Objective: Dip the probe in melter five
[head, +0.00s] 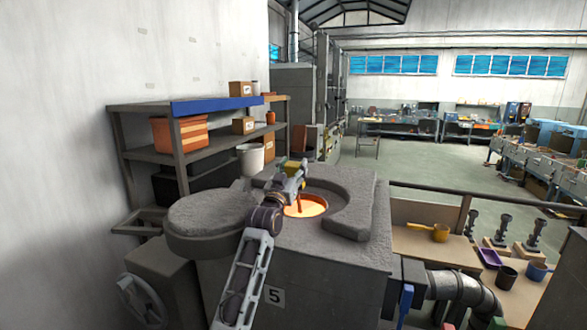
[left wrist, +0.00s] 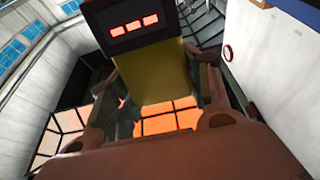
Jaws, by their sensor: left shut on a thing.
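Melter five (head: 330,265) is a grey block with a "5" plate (head: 275,296) on its front. Its round lid (head: 205,212) sits to the left of the opening, and orange glowing melt (head: 312,207) shows inside. My left gripper (head: 291,178) is over the opening, shut on the yellow probe (head: 296,169). A thin stem points down from it at the melt; I cannot tell how deep its tip is. In the left wrist view the probe (left wrist: 155,75) is between the fingers, its dark display lit with red marks and an orange glow beyond. My right gripper is not in view.
A raised grey collar (head: 357,210) curves around the opening's right side. A shelf (head: 150,107) with pots and boxes stands at the left wall, a white bucket (head: 250,157) behind the melter. A bench (head: 405,240) with a yellow ladle (head: 440,232) is at right.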

